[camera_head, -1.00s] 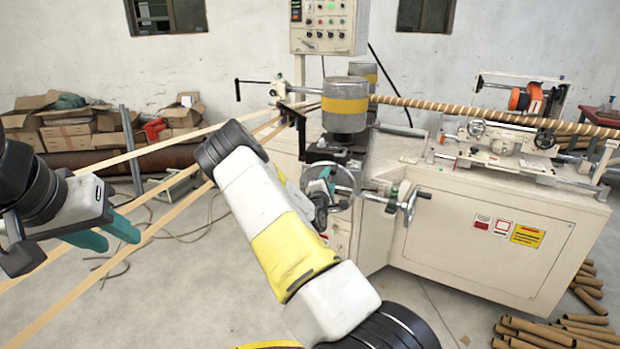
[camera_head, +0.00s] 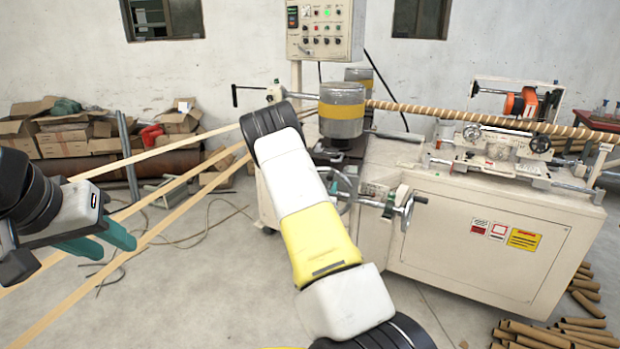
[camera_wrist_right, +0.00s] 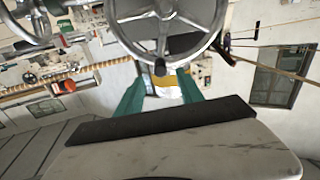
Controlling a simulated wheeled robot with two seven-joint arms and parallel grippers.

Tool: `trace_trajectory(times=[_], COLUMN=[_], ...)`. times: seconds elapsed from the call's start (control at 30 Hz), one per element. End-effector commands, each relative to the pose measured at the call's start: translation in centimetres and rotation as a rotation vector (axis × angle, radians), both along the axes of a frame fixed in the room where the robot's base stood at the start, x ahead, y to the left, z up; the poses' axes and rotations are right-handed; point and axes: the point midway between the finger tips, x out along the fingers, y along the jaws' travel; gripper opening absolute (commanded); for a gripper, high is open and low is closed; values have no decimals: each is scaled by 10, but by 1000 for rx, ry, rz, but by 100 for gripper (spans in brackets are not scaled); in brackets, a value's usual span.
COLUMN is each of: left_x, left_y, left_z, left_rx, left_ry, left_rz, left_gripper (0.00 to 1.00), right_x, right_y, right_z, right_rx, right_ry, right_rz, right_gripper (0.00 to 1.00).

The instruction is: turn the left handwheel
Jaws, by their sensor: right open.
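The left handwheel (camera_head: 346,188) is a metal spoked wheel on the machine's near left side, partly hidden by my right arm in the head view. In the right wrist view the large spoked wheel (camera_wrist_right: 165,25) fills the top middle. My right gripper (camera_wrist_right: 160,82) is open and empty, its green fingers apart just below the wheel's rim in that picture; I cannot tell whether they touch it. My left gripper (camera_head: 117,246) is open and empty at the far left, away from the machine.
A second handwheel (camera_head: 406,212) stands just right of the left one. The machine cabinet (camera_head: 450,235) lies behind it. Paper strips (camera_head: 150,235) run across the left side. Cardboard tubes (camera_head: 540,335) lie on the floor at lower right.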

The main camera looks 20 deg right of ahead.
Motion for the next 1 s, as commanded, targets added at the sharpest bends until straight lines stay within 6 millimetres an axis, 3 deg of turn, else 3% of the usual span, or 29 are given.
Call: trace_trajectory(times=[0.5, 0.9, 1.0], left_x=[0, 0, 0], left_y=[0, 0, 0], left_z=[0, 0, 0], left_rx=[0, 0, 0], left_ry=[0, 0, 0], left_rz=[0, 0, 0], left_gripper=[36, 36, 36], right_x=[56, 64, 64], right_y=[-38, -44, -43], right_z=[1, 1, 1], right_rx=[11, 10, 10], right_ry=[-11, -10, -10], right_rz=[0, 0, 0], right_gripper=[44, 44, 25])
